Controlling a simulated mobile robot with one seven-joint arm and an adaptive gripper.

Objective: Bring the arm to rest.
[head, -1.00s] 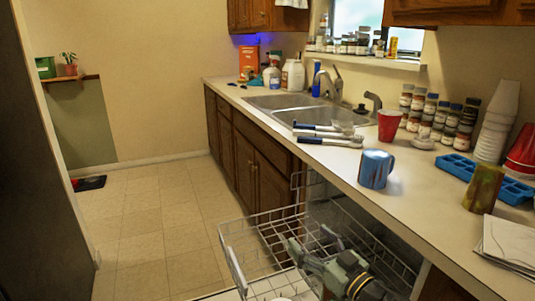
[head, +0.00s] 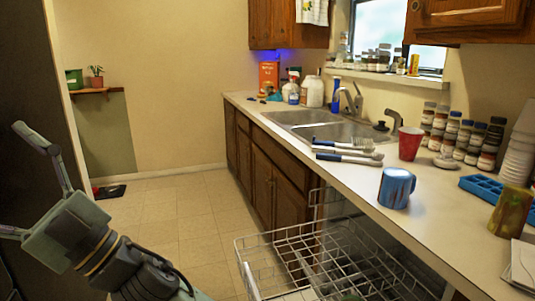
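My gripper (head: 12,182) is at the left of the head view, in front of the dark panel and over the floor side. Its two fingers are spread wide, one pointing up and left, the other left to the picture edge. Nothing shows between them. My arm comes up from the bottom left, apart from the counter (head: 350,200) and the wire dish rack (head: 262,262).
The pulled-out rack juts from under the counter. A blue mug (head: 396,188), a red cup (head: 410,143), brushes (head: 345,157) and a blue tray (head: 485,188) stand or lie on the counter.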

